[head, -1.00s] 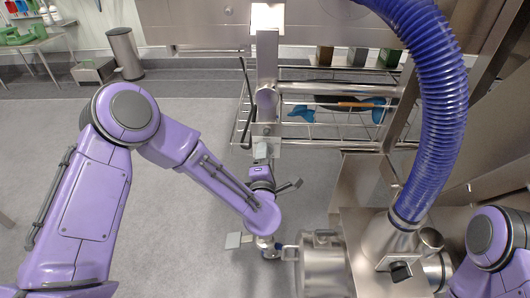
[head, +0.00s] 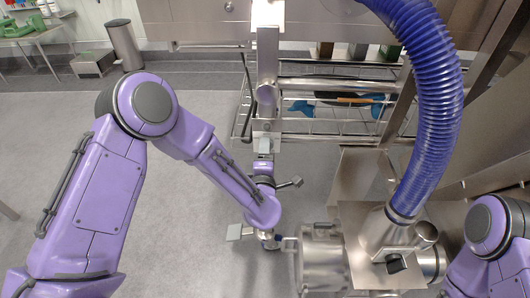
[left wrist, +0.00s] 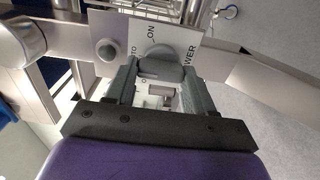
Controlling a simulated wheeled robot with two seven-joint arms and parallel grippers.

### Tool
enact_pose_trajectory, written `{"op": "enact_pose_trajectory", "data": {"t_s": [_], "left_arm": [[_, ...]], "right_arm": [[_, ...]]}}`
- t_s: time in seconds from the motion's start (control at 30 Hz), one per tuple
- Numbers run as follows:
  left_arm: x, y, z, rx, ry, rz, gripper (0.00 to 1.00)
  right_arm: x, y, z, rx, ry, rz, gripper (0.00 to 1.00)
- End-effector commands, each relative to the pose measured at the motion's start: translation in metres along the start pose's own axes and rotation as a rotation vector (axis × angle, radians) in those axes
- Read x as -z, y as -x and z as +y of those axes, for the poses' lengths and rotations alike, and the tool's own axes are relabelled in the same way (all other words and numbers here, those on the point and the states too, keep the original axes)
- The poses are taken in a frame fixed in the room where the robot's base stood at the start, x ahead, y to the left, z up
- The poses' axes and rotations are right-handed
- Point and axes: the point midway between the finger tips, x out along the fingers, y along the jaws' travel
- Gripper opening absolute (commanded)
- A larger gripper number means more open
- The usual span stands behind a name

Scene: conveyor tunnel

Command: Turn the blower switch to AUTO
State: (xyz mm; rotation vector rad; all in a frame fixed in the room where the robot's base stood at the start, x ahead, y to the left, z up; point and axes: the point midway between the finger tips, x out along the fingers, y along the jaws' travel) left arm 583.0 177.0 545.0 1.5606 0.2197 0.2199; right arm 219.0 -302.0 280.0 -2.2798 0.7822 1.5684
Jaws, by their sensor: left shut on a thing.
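The blower switch (left wrist: 160,62) is a grey knob on a pale label plate (left wrist: 118,28) in the left wrist view. The plate reads "ON", with the partly covered letters "TO" and "WER" beside the knob. My left gripper (left wrist: 160,76) is shut on the knob, one dark finger at each side. The fingers cover part of the lettering, and I cannot tell which mark the knob points to. In the head view my left gripper (head: 264,158) is at the lower end of a metal post, and the knob is hidden there. My right gripper is out of view.
A round metal button (left wrist: 108,50) sits left of the knob. A wire rack (head: 300,125) stands behind the post. A blue ribbed hose (head: 437,110) runs down to a steel machine (head: 365,245) on the right.

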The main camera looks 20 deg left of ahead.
Motion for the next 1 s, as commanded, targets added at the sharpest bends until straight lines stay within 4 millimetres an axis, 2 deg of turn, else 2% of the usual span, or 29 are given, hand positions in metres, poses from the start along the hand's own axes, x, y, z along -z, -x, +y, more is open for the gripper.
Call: {"op": "enact_pose_trajectory", "data": {"t_s": [0.03, 0.1, 0.43, 0.53, 0.8, 1.0], "left_arm": [[0.0, 0.0, 0.0, -0.001, 0.001, 0.0, 0.63], [0.0, 0.0, 0.0, -0.001, 0.001, 0.0, 0.79], [-0.001, 0.005, 0.001, 0.001, 0.0, -0.002, 0.79], [-0.001, 0.022, 0.002, 0.001, -0.001, -0.004, 0.79], [-0.001, 0.085, 0.002, 0.001, -0.002, -0.004, 0.79], [0.0, 0.104, 0.0, -0.001, 0.0, -0.001, 0.79]], "right_arm": [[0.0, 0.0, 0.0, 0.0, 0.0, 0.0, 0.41], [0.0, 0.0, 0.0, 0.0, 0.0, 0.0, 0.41], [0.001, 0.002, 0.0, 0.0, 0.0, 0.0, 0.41], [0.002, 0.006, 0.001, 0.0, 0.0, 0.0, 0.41], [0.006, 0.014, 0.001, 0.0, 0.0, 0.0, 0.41], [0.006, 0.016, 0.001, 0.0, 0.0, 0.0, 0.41]]}}
